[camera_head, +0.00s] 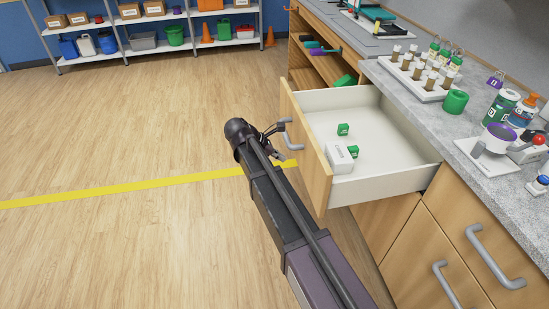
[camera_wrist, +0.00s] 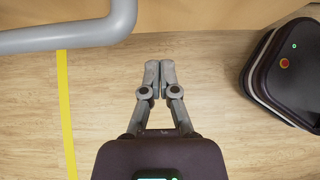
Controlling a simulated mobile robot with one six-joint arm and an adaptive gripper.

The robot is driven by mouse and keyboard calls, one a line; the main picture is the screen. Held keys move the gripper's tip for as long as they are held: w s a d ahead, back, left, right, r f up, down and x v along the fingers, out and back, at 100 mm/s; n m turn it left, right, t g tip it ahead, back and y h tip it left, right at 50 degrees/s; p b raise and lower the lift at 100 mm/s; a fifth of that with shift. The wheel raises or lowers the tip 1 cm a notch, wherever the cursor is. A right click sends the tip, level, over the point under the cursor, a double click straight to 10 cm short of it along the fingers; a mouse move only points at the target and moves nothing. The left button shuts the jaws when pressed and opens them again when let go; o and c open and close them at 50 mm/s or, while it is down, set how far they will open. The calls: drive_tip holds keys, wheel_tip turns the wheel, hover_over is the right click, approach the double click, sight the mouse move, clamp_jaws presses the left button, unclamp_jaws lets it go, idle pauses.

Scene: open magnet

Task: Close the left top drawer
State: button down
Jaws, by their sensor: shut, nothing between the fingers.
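The drawer (camera_head: 388,125) stands pulled well out of the wooden cabinet in the head view. It has a white inside and a wooden front panel (camera_head: 306,150). A grey bar handle (camera_head: 290,136) is on that front. A white box (camera_head: 340,158) and two small green items (camera_head: 343,129) lie in the drawer. My gripper (camera_head: 283,142) is beside the handle, on the outer side of the front. In the wrist view my gripper (camera_wrist: 159,76) is shut and empty, fingertips together. The handle (camera_wrist: 70,38) shows there at upper left, apart from the fingers.
The grey counter (camera_head: 375,72) above holds a rack of bottles (camera_head: 420,75), a green cup (camera_head: 455,102) and a scale with a bowl (camera_head: 497,140). Closed drawers (camera_head: 460,240) are at lower right. Open floor (camera_head: 130,120) with a yellow line lies left. Shelves (camera_head: 160,30) stand behind.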

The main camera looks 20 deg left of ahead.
sight(304, 163)
drive_tip(key=shift+w+d+f+b, duration=0.35)
drive_tip(key=shift+w+d, duration=0.25)
drive_tip(key=shift+d, duration=0.3)
drive_tip(key=shift+w+d+f+b, duration=0.25)
drive_tip(key=shift+w+d+f, duration=0.3)
drive_tip(key=shift+d, duration=0.35)
drive_tip(key=shift+w+d+f+b, duration=0.3)
drive_tip(key=shift+w+d, duration=0.35)
drive_tip(key=shift+d, duration=0.25)
